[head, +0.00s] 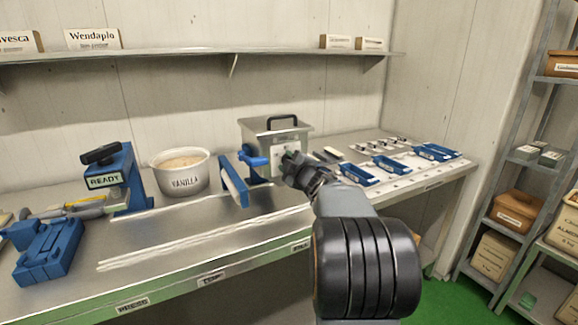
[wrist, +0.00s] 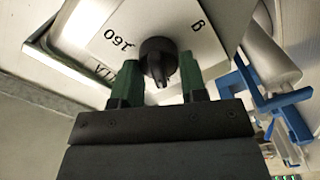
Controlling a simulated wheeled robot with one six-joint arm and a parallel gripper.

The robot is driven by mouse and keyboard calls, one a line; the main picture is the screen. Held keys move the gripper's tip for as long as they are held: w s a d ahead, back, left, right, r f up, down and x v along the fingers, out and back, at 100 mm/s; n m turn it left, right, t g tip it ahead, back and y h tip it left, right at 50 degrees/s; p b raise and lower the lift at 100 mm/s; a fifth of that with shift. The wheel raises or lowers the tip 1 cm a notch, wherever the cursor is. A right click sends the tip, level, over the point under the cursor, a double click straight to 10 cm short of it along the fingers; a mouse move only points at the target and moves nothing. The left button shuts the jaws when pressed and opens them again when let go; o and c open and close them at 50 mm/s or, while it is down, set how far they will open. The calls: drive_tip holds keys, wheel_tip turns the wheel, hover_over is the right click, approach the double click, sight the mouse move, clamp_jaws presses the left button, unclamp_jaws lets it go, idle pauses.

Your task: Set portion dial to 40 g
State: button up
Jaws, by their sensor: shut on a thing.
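The portion dial (wrist: 158,50) is a black round knob on a pale plate (wrist: 95,22) on the machine's face. In the wrist view, the plate shows "160" to the knob's left and a "g" to its upper right, both turned over. My gripper (wrist: 157,78) has green fingers, one on each side of the knob, and is shut on it. In the head view, my gripper (head: 291,166) is at the front of the metal machine (head: 262,133) with a black top handle. My gripper hides the dial there. I cannot read which value the dial points to; a "40" mark is not visible.
A blue lever part (head: 234,181) stands just left of my gripper. A white VANILLA tub (head: 182,175) and a blue READY device (head: 124,178) stand further left. Blue trays (head: 390,164) lie to the right on the bench. A shelf (head: 180,60) runs above.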

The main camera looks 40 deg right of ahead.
idle(0.4)
drive_tip(key=o, duration=0.8)
drive_tip(key=shift+o, duration=0.2)
drive_tip(key=s+a, duration=0.2)
drive_tip(key=s, duration=1.1)
drive_tip(key=shift+s, duration=0.35)
